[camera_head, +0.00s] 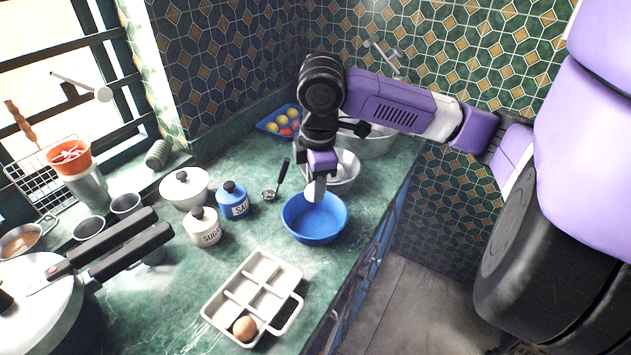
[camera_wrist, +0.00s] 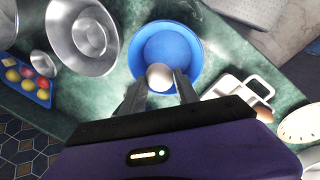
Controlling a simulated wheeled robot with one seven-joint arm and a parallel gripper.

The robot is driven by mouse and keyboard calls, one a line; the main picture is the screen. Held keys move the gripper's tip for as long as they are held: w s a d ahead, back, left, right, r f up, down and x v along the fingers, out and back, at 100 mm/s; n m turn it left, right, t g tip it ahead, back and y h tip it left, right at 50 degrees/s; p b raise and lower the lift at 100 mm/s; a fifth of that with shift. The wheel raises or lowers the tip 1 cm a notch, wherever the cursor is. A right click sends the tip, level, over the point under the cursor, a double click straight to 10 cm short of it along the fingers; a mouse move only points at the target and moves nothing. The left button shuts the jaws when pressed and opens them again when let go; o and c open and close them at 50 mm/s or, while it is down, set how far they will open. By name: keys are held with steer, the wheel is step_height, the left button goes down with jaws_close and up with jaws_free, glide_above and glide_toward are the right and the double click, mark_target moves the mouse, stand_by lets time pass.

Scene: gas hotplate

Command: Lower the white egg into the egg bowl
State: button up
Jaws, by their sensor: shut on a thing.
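My gripper (camera_head: 315,188) points down over the blue egg bowl (camera_head: 313,228). In the wrist view, my gripper's fingers (camera_wrist: 160,84) are shut on the white egg (camera_wrist: 159,76), which shows between their tips. Behind the egg lies the inside of the blue bowl (camera_wrist: 165,45). In the head view the white egg (camera_head: 315,191) is a pale shape at the fingertips, at about the bowl's back rim. The bowl stands on the green counter and looks empty. The exact gap between egg and bowl floor cannot be told.
A white egg tray (camera_head: 225,308) with one brown egg (camera_head: 244,328) stands in front of the bowl. A metal bowl (camera_head: 345,168) stands close behind it. A ladle (camera_head: 272,193), a blue salt jar (camera_head: 233,200) and a white sugar jar (camera_head: 204,227) stand left. The counter edge is right.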

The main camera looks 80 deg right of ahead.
steer(key=shift+f+b, duration=1.35)
steer(key=shift+f, duration=0.7)
steer(key=shift+f+b, duration=2.15)
steer(key=shift+f, duration=0.65)
stand_by(0.8)
stand_by(0.4)
steer(key=o, duration=0.9)
steer(key=shift+c, duration=0.2)
steer(key=r, duration=0.5)
steer(key=a+r+p, duration=0.1)
steer(key=r, duration=0.1)
steer(key=shift+s+r, duration=0.3)
steer(key=shift+r, duration=0.1)
steer(key=shift+s, duration=0.15)
